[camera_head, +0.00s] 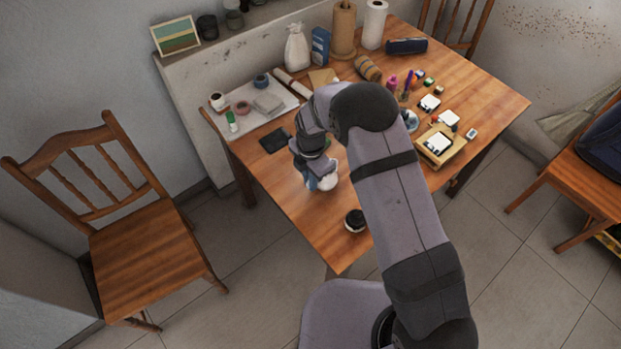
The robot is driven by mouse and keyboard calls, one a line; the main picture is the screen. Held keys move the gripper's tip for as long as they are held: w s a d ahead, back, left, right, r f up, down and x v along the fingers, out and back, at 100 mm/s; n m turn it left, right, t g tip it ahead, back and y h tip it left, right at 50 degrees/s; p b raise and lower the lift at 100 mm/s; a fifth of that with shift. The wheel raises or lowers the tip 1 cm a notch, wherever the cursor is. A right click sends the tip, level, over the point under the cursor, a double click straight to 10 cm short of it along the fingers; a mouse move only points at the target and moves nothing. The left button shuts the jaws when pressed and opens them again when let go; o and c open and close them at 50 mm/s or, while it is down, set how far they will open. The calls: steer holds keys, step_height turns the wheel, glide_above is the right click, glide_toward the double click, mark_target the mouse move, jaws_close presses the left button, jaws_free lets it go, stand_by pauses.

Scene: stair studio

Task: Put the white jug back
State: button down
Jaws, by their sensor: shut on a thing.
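The white jug (328,182) is at my gripper, over the left front part of the wooden table (300,222). Only a white, rounded piece of it shows, with a bluish patch beside it; my gripper and wrist hide the rest. My gripper (318,177) points down and is shut on it. I cannot tell whether the jug touches the tabletop.
A dark-lidded jar (355,220) stands near the front edge. A black flat item (275,140) and a pale tray (253,104) with small things lie behind. A white bag-like container (298,48) and paper rolls (374,25) stand at the back. Small items crowd the right.

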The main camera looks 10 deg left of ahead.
steer(key=shift+f, duration=0.15)
steer(key=c, duration=1.8)
jaws_free()
steer(key=shift+c, duration=0.2)
steer(key=shift+r, duration=0.3)
step_height(320, 180, up, 12)
steer(key=b, duration=0.4)
steer(key=shift+f, duration=0.1)
steer(key=s+d+r+m, duration=0.2)
steer(key=s+d+m, duration=1.8)
steer(key=m, duration=0.7)
steer(key=shift+s+d, duration=0.35)
steer(key=shift+d, duration=0.05)
